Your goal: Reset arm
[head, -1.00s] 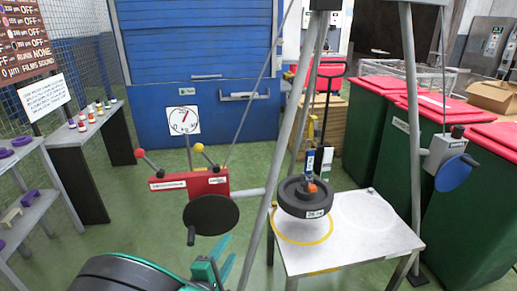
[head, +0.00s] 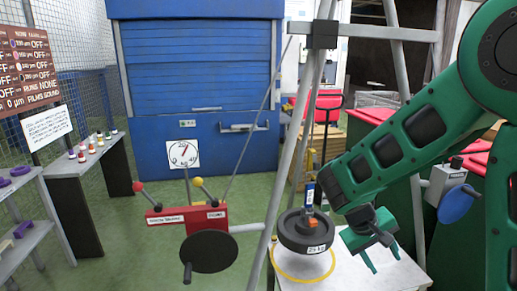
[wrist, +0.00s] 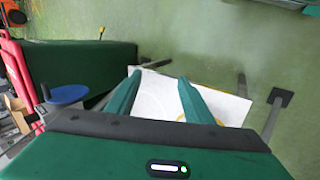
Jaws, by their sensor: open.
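My gripper (head: 384,258) is open and empty, its green fingers pointing down over the right part of the white table (head: 345,280). In the wrist view the two fingers (wrist: 155,97) stand apart, with the white table top (wrist: 157,100) between and beyond them. My green arm reaches in from the right of the head view. The dark round weight (head: 304,232) hangs over the yellow ring (head: 303,281), left of my gripper and apart from it.
A red winch box (head: 187,218) with levers and a black crank disc (head: 208,251) stands at left. Grey frame legs (head: 288,130) rise beside the weight. A blue hand wheel (head: 456,206) and green bins with red lids (head: 373,116) are at right. Green floor at left-centre is clear.

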